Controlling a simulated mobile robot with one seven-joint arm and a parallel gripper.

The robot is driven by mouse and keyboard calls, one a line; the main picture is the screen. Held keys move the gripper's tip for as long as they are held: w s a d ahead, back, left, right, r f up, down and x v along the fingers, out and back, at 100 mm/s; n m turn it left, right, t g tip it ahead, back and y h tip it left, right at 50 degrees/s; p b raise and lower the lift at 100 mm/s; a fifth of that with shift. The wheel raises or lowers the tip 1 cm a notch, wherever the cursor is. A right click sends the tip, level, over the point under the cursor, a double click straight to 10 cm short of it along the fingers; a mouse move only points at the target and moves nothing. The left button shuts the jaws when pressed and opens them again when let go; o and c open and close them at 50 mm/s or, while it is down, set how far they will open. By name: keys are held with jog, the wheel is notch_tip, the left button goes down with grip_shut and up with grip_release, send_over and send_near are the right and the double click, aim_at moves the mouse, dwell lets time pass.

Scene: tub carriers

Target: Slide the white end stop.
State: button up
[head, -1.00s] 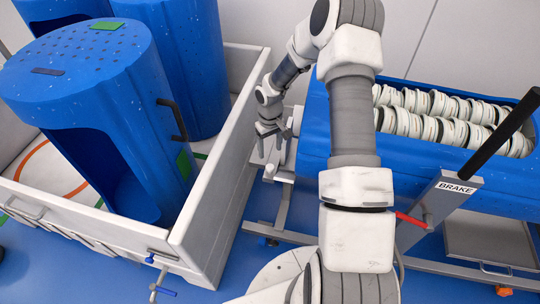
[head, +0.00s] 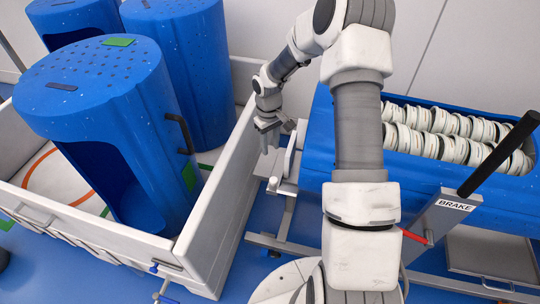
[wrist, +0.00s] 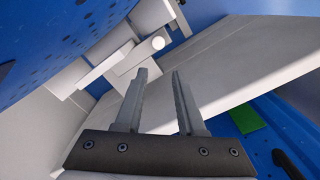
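My gripper (head: 269,149) hangs beside the near left end of the blue tub carrier (head: 312,150), pointing down. The wrist view shows its two grey fingers (wrist: 160,73) parted, with nothing between them. In the head view, white pieces (head: 289,160) stand at the carrier's end, just right of and below my gripper. I cannot tell for certain which of them is the white end stop. No contact between the fingers and these pieces is visible.
A white-walled bin (head: 222,195) with tall blue perforated tubs (head: 100,110) stands close on the left. The carrier holds rows of white discs (head: 440,140). A brake lever (head: 500,150) with a black grip rises at right. A narrow strip of blue floor separates bin and carrier.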

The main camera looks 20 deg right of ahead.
aim_at(275, 181)
jog(key=w+a+f+n+h, duration=0.1)
jog(key=a+f+n, duration=0.1)
jog(key=a+n, duration=0.1)
jog(key=w+a+f+n+h, duration=0.1)
jog(key=a+f+n, duration=0.1)
jog(key=n, duration=0.1)
jog(key=w+a+f+n+g+b, duration=0.1)
jog(key=a+n, duration=0.2)
jog(key=shift+w+a+f+h, duration=0.3)
jog(key=shift+f+h, duration=0.1)
grip_shut()
jog(key=shift+s+d+f+b, duration=0.55)
jog(key=shift+d+f, duration=0.5)
jog(key=shift+f, duration=0.65)
jog(key=shift+s+d+f+b, duration=0.4)
jog(key=shift+d+f+b, duration=0.45)
jog(key=shift+f, duration=0.8)
jog(key=shift+s+d+f+b, duration=0.45)
jog(key=shift+d+f, duration=0.75)
jog(key=shift+f, duration=0.5)
jog(key=shift+s+d+p, duration=0.25)
jog(key=shift+s+d, duration=0.35)
jog(key=shift+d, duration=0.35)
jog(key=shift+s+d+p, duration=0.2)
jog(key=shift+s+d, duration=0.4)
jog(key=shift+d, duration=0.3)
